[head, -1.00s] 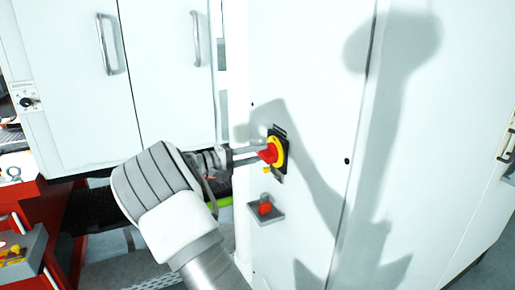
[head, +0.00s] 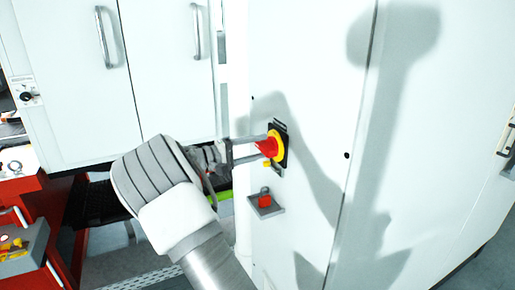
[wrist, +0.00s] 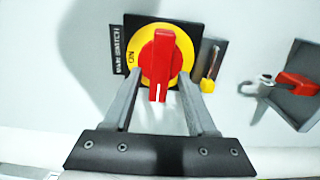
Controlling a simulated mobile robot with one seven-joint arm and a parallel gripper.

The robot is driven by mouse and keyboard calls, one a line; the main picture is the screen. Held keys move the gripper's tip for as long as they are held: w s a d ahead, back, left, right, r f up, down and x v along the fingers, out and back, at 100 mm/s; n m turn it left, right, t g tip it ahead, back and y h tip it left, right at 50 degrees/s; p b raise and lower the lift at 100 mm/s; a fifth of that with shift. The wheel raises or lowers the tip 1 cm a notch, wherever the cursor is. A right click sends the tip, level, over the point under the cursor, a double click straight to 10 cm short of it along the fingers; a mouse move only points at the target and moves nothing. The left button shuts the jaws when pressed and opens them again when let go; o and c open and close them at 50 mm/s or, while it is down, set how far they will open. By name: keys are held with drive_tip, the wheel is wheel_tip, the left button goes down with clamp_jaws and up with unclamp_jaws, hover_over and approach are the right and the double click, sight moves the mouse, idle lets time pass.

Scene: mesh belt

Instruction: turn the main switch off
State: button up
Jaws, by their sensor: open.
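The main switch is a red handle (head: 266,147) on a yellow disc (head: 279,147) with a black plate, on the front of a white cabinet. In the wrist view the red handle (wrist: 158,62) points down the picture, its white mark at the lower end. The word ON shows on the yellow disc (wrist: 185,50), left of the handle. My gripper (head: 256,148) is open in front of the switch. In the wrist view its fingers (wrist: 159,85) stand on either side of the handle's lower part, with gaps between. The fingertips are close to the plate.
A small yellow tag or key (wrist: 208,80) hangs beside the switch plate. A red padlock (head: 264,198) sits on a small grey shelf (head: 271,210) below the switch. White cabinet doors (head: 165,75) stand at left, with a red cart (head: 52,215) at lower left.

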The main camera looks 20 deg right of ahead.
drive_tip(key=a, duration=1.7)
drive_tip(key=shift+s+a, duration=0.25)
drive_tip(key=shift+s, duration=0.05)
